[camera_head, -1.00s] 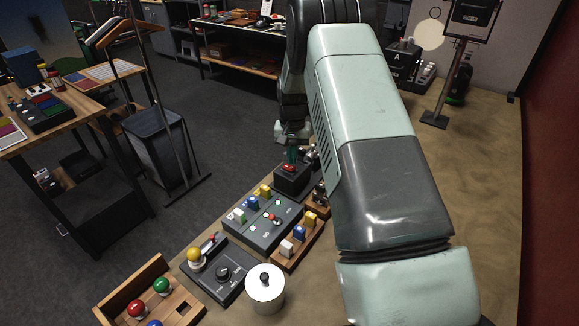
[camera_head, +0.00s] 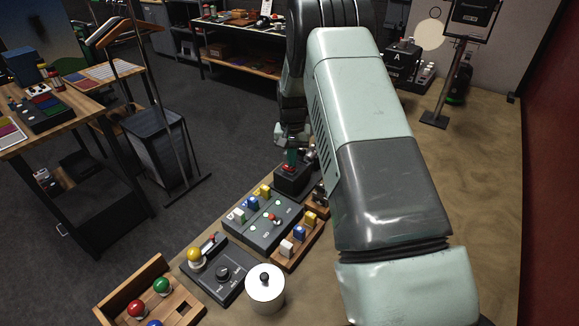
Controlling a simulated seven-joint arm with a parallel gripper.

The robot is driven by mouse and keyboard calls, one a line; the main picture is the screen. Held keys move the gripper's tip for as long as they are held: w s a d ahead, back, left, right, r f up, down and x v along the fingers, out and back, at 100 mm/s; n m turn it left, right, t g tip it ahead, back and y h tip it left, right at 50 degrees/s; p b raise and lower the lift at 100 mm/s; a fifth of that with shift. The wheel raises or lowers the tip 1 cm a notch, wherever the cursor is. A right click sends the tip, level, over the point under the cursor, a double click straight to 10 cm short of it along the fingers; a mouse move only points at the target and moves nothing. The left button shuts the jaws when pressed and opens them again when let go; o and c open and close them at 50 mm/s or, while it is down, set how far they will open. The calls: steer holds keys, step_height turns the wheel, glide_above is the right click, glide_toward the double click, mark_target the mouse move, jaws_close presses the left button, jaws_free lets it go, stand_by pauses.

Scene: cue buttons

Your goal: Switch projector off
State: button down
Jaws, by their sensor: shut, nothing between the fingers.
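My gripper (camera_head: 290,152) points down over a small dark box (camera_head: 292,180) at the far end of the row of controls. It is shut and holds nothing. Something red and green on top of the box shows just below the fingertips; I cannot tell whether they touch it. A dark panel (camera_head: 251,231) in front of the box carries white, blue and yellow upright pieces, a red knob and several small green lights. I cannot tell which object is the projector. A black device marked A (camera_head: 403,56) stands at the back right.
Nearer are a dark panel with a yellow knob (camera_head: 194,255) and a black dial, a wooden tray (camera_head: 112,303) with red, green and blue buttons, and a white cylinder (camera_head: 265,291). A wooden block rack (camera_head: 283,262) lies close to my arm.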

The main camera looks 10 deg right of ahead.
steer(key=shift+f, duration=0.6)
steer(key=shift+r, duration=3.55)
steer(key=shift+r, duration=0.1)
steer(key=s+r+n+t, duration=0.1)
steer(key=s+r, duration=0.4)
steer(key=r, duration=0.3)
steer(key=s+a+r+t, duration=0.1)
steer(key=s+r, duration=0.5)
steer(key=r, duration=0.2)
steer(key=s+r+n+t, duration=0.1)
steer(key=s+r, duration=0.4)
steer(key=r, duration=0.4)
steer(key=s+r+n+t, duration=0.1)
steer(key=s+r+t, duration=0.1)
steer(key=s, duration=2)
steer(key=shift+s+r+t, duration=0.25)
steer(key=shift+s+t, duration=0.05)
